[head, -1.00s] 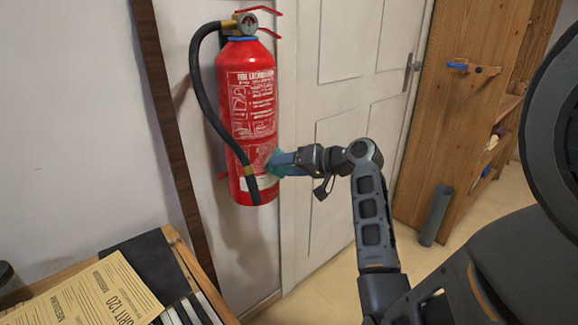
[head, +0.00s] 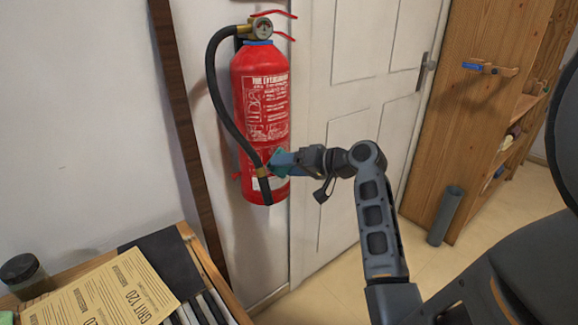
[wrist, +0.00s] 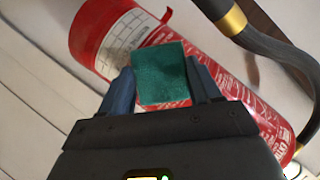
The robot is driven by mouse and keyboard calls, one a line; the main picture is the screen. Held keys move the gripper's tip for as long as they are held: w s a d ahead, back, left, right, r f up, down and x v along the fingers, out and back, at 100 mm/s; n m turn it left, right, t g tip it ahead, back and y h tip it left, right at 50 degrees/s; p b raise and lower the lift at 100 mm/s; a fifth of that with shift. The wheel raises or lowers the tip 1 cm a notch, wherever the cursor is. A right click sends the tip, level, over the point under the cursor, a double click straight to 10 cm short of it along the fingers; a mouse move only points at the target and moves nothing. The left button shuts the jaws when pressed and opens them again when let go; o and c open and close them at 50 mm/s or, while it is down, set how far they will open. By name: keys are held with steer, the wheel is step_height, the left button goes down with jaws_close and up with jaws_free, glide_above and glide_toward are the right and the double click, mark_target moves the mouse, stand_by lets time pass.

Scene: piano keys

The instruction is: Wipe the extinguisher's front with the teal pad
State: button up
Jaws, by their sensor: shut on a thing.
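The red fire extinguisher (head: 262,98) hangs upright on the wall, with a printed white label on its front and a black hose down its left side. It also shows in the wrist view (wrist: 230,55), tilted by the camera's angle. My gripper (head: 284,160) is at the lower front of the extinguisher. It is shut on the teal pad (wrist: 160,74), which sits between the two blue fingers in the wrist view. In the head view the pad (head: 276,163) is at the lower label, near the hose end. Whether it touches the surface I cannot tell.
A white panelled door (head: 345,120) stands right of the extinguisher, with a wooden shelf unit (head: 465,120) beyond it. A grey cylinder (head: 444,216) stands on the floor. Sandpaper sheets (head: 118,290) and a dark jar (head: 24,275) are at lower left.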

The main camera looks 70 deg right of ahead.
steer(key=shift+s+d, duration=0.45)
steer(key=shift+d, duration=0.45)
steer(key=shift+s+d, duration=0.45)
steer(key=shift+d, duration=0.4)
steer(key=s+a+p, duration=0.2)
steer(key=s+a, duration=0.1)
steer(key=s, duration=0.2)
steer(key=shift+s+a, duration=0.1)
steer(key=shift+s, duration=0.05)
steer(key=shift+s+a+p, duration=0.25)
steer(key=shift+s+a, duration=0.15)
steer(key=shift+s, duration=0.2)
steer(key=shift+s+a+p, duration=0.2)
steer(key=shift+s+a, duration=0.15)
steer(key=shift+s, duration=0.25)
